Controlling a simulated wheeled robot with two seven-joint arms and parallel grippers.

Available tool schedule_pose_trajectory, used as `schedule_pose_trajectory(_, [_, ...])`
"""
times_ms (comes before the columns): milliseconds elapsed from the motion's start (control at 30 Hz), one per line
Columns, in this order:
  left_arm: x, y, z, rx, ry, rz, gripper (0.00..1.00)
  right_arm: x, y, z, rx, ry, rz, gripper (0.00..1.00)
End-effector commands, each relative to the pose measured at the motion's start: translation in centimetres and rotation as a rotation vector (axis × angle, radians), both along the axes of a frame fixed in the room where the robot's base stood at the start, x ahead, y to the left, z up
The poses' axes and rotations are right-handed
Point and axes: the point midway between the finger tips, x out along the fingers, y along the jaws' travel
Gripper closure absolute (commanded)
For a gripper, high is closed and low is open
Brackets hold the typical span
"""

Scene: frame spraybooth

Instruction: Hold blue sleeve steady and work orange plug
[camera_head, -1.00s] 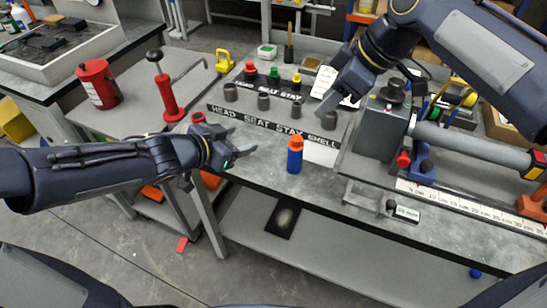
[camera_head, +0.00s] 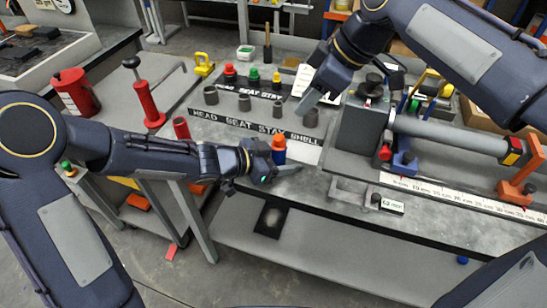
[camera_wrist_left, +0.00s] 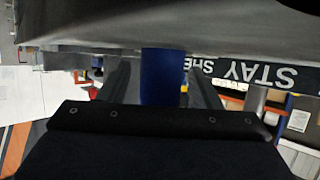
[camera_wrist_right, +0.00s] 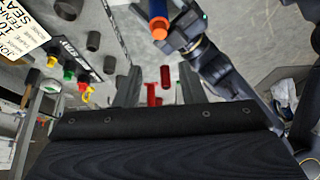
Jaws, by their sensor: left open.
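The blue sleeve (camera_head: 279,157) stands upright on the bench with the orange plug (camera_head: 279,143) in its top. My left gripper (camera_head: 280,166) is low at the sleeve, its jaws open. In the left wrist view the blue sleeve (camera_wrist_left: 163,76) stands between the two fingers, with gaps at its sides; the plug is out of that view. My right gripper (camera_head: 309,101) is above the bench, behind and to the right of the sleeve. In the right wrist view its fingers are apart and empty, and the orange plug (camera_wrist_right: 159,29) and the sleeve show beyond them.
A HEAD SEAT STAY SHELL strip (camera_head: 255,127) with several grey cups lies behind the sleeve. A red cup (camera_head: 181,128) stands to the left. A grey vise-like block (camera_head: 361,128) and a ruler (camera_head: 465,198) are at right. The bench front edge is close to my left gripper.

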Motion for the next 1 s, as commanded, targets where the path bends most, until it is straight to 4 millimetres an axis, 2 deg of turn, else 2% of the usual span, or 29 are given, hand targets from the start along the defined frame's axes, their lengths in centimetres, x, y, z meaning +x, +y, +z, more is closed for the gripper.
schedule_pose_trajectory(300, [0.1, -0.2, -0.1, 0.001, 0.000, 0.001, 0.44, 0.0, 0.0, 0.0, 0.000, 0.000, 0.000, 0.64])
schedule_pose_trajectory(667, [0.1, -0.2, -0.1, 0.001, 0.000, 0.001, 0.91, 0.0, 0.0, 0.0, 0.000, 0.000, 0.000, 0.64])
schedule_pose_trajectory(767, [0.1, -0.2, -0.1, 0.001, 0.000, 0.001, 0.92, 0.0, 0.2, -0.1, -0.013, -0.004, 0.020, 0.52])
schedule_pose_trajectory(833, [0.1, -0.2, -0.1, 0.001, 0.000, 0.001, 0.92, 0.1, 0.8, -0.3, -0.059, -0.021, 0.092, 0.43])
schedule_pose_trajectory(1000, [0.1, -0.2, -0.1, 0.000, 0.000, 0.001, 0.92, 0.6, 3.6, -1.0, -0.307, -0.088, 0.465, 0.42])
